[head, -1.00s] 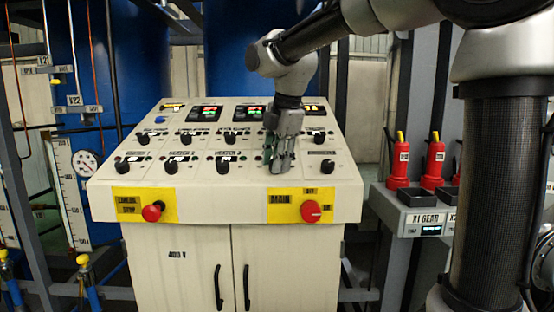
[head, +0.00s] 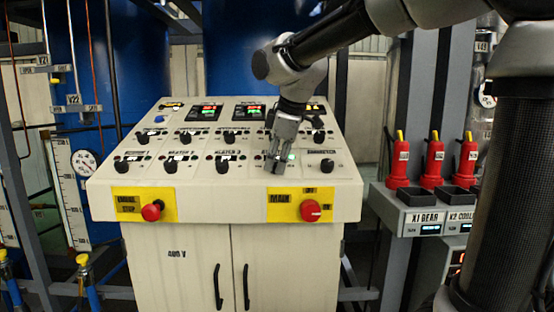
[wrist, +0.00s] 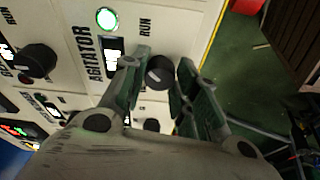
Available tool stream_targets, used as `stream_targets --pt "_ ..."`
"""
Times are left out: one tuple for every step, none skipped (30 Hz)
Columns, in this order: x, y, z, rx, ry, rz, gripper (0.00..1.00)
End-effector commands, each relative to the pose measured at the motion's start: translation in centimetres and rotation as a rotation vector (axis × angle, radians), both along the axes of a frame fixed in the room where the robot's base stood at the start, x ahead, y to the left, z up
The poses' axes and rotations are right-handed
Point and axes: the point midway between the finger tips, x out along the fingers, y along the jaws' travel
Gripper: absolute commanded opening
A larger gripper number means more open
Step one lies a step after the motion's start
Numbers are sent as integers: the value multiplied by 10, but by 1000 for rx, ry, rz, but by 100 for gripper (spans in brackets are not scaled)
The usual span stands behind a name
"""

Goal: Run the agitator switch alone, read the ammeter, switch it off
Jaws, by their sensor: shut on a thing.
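The agitator switch is a black knob (wrist: 160,72) beside the AGITATOR label (wrist: 88,55) in the wrist view. My gripper (wrist: 161,80) is shut on this knob, one finger on each side. In the head view my gripper (head: 275,165) reaches down onto the lower row of the control panel and hides the knob. A lamp (wrist: 107,18) beside the label is lit green, and a green light (head: 291,157) shows next to my gripper in the head view. A small lit display (wrist: 112,46) lies by the label, partly covered by a finger; its figures are unreadable.
The red main switch (head: 310,210) and red emergency stop (head: 151,212) are on yellow plates below.

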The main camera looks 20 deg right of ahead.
Motion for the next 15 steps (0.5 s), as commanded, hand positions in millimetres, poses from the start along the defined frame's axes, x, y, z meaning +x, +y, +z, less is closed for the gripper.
stream_targets --pt "0 0 1 12 -5 -31 6" --pt "0 0 1 21 -8 -52 6" --pt "0 0 0 32 -10 -80 6" --pt "-1 0 0 38 -12 -99 6" --pt "-1 0 0 45 -13 -118 6" --pt "-1 0 0 54 -16 -141 6" --pt "-1 0 0 60 -18 -157 6" --pt "-1 0 0 66 -20 -172 6" --pt "-1 1 0 74 -21 -190 6" --pt "-1 1 0 79 -23 -204 6" --pt "-1 0 0 82 -24 -214 6" --pt "-1 1 0 88 -25 -229 6" --pt "-1 1 0 91 -26 -237 6" --pt "-1 1 0 95 -27 -247 6" --pt "-1 1 0 98 -28 -255 6"
